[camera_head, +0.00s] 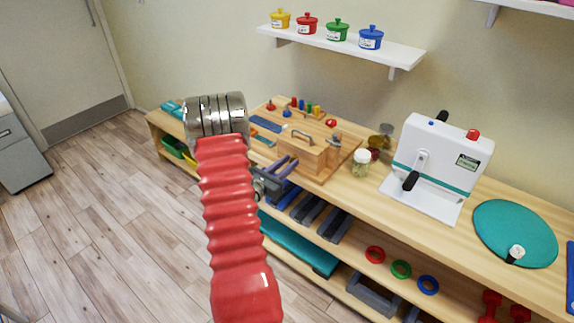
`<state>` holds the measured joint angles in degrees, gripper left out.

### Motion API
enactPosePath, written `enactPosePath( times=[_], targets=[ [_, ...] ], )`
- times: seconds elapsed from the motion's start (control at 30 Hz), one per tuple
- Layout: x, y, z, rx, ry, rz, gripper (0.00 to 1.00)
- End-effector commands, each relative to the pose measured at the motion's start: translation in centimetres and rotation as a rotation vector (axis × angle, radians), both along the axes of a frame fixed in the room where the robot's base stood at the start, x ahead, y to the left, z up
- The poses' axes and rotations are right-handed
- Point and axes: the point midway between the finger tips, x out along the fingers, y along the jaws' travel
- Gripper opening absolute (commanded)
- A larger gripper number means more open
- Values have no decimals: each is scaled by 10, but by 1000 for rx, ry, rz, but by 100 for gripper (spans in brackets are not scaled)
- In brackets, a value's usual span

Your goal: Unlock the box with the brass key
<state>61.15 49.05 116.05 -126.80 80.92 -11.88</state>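A wooden box (301,154) with a metal handle on its top sits on a wooden board on the bench top. A small metal fitting (334,139) shows at the box's right end; I cannot tell whether it is the lock. My gripper (286,167) is at the box's front left side, its two grey fingers pointing towards it. The fingers are small in this view, so I cannot tell whether they touch the box or hold anything. I cannot make out the brass key. My red ribbed arm rises in front and hides part of the bench's left end.
Coloured pegs and blocks (308,109) stand behind the box. A lidded jar (361,162) and a white cranked machine (438,165) stand to its right, then a teal disc (515,233). Coloured rings (400,269) and grey trays fill the shelf below. The floor at left is clear.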

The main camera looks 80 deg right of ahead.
Motion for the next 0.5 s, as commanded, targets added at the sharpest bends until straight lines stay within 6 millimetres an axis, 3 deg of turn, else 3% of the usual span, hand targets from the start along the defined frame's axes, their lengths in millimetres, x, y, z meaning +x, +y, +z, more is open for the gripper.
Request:
enactPosePath(
  times=[0.3, 0.5],
  targets=[
    [0, 0, 0, 0, 0, 0, 0],
    [1, 0, 0, 0, 0, 2, 0]
  ],
)
